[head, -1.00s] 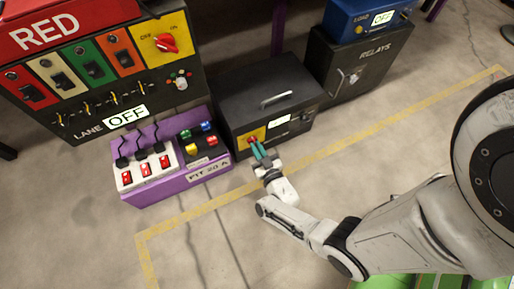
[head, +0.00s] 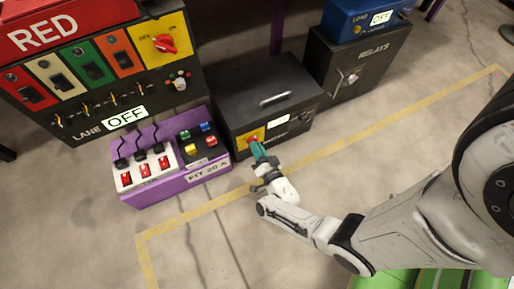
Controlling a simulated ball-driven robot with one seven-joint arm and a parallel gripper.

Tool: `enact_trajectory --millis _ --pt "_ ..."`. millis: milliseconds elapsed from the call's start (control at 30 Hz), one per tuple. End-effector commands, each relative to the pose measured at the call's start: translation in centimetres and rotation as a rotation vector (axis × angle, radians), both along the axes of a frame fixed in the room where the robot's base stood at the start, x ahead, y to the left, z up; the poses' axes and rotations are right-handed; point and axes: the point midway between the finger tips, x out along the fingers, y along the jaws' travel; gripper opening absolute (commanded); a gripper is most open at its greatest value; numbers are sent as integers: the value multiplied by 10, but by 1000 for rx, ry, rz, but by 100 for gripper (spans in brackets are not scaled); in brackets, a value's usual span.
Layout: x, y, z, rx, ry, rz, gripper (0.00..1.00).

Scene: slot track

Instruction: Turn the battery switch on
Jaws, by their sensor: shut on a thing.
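The battery box (head: 262,92) is a black case with a handle on top. A yellow plate with a red knob (head: 252,140) is on its front left, and a small white display (head: 278,130) is beside it, too small to read. My gripper (head: 257,150) is at the red knob, with its teal fingers shut on it. The fingers hide part of the knob and plate.
A RED lane panel (head: 95,70) with another red rotary switch (head: 165,43) and an OFF display stands at left. A purple PIT 20 A console (head: 180,185) is just left of the box. A RELAYS cabinet (head: 365,65) stands at right. The floor in front is clear.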

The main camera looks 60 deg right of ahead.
Motion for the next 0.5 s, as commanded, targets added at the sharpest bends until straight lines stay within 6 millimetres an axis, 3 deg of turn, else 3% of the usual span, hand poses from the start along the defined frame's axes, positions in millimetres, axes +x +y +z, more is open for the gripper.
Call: enact_trajectory --millis 500 --pt "-2 0 -2 55 -33 -1 0"
